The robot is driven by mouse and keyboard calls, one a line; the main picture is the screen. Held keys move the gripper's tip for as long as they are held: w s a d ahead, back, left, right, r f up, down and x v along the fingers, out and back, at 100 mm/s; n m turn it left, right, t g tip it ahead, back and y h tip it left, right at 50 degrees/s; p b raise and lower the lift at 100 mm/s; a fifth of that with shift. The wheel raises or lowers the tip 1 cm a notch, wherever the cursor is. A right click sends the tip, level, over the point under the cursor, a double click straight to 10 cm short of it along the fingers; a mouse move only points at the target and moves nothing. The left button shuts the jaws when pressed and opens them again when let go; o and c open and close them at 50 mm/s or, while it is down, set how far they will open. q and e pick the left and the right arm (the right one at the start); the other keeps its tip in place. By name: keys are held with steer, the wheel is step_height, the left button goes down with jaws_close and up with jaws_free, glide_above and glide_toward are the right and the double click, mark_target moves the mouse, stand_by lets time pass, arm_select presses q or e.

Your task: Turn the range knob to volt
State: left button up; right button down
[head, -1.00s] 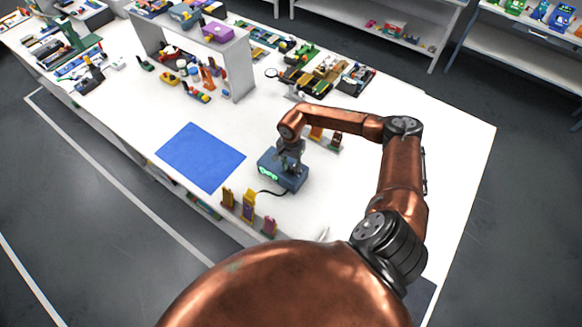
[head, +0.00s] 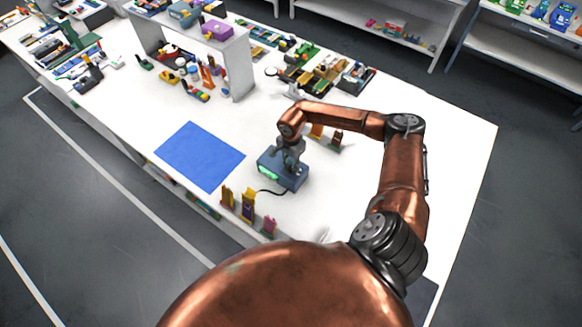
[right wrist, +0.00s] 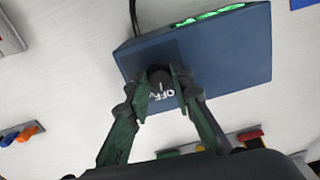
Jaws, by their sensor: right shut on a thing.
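The meter is a blue-grey box (head: 290,181) on the white table, with a lit green display (head: 268,173) on its front side. In the right wrist view the meter (right wrist: 235,60) fills the upper middle, its green display at the top edge. Its dark round range knob (right wrist: 160,79) stands on the top face, near white "OFF" lettering; the rest of the marking is partly hidden. My right gripper (right wrist: 162,92) is over the meter, its two fingers shut on the knob from both sides. It also shows from above in the head view (head: 289,164). My left gripper is not in view.
A blue mat (head: 200,157) lies left of the meter. Several small upright holders with yellow and pink pieces (head: 248,207) stand in front, and a black cable (head: 268,192) runs from the meter. A white shelf (head: 238,65) and trays of parts stand farther back.

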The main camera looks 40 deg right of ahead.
mark_target(291, 168)
steer(key=m+b, duration=0.1)
steer(key=m, duration=0.2)
steer(key=shift+m+b, duration=0.7)
steer(key=shift+m, duration=1)
steer(key=c, duration=1.7)
jaws_free()
step_height(291, 168, up, 12)
steer(key=shift+r, duration=0.1)
